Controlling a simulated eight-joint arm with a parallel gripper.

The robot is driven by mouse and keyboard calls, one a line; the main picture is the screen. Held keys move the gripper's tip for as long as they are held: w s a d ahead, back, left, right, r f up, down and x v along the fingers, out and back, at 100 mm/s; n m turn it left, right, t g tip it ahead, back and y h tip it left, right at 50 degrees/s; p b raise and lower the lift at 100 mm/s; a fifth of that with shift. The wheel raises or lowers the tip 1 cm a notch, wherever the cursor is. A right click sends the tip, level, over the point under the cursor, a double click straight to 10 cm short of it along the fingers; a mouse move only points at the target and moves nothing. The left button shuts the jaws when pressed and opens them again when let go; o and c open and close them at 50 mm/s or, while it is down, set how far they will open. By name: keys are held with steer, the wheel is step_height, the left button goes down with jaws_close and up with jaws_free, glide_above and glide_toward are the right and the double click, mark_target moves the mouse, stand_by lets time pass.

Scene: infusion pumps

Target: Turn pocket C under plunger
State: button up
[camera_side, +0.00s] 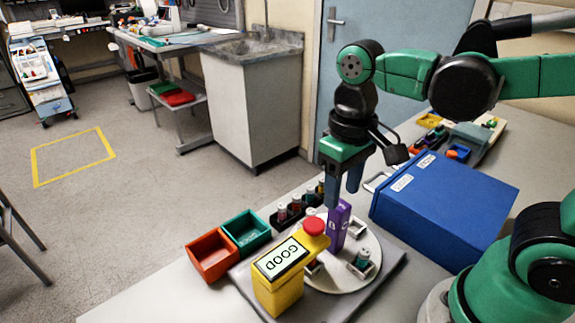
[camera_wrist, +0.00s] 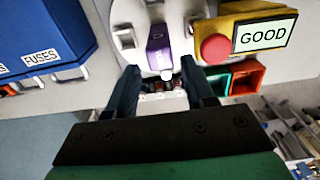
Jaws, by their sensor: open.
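The white round turntable (camera_side: 340,284) carries small pockets. One holder (camera_side: 362,266) at the front right has a small vial-like part in it, and another pocket (camera_side: 357,228) sits behind it. I cannot read any letter on the pockets. A purple upright block (camera_side: 338,224) stands on the turntable; it also shows in the wrist view (camera_wrist: 158,36). The yellow station (camera_side: 279,290) has a red plunger head (camera_side: 314,225) over the turntable's left side and a screen reading GOOD (camera_side: 281,258). My gripper (camera_side: 344,194) is open and empty, pointing down just above or beside the purple block.
An orange bin (camera_side: 210,262) and a teal bin (camera_side: 247,232) stand left of the turntable. A black rack (camera_side: 292,212) of vials is behind it. A blue box (camera_side: 440,204) stands close on the right; its label reads FUSES in the wrist view (camera_wrist: 40,57).

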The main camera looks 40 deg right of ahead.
mark_target(338, 219)
steer(key=shift+f, duration=3.3)
jaws_close()
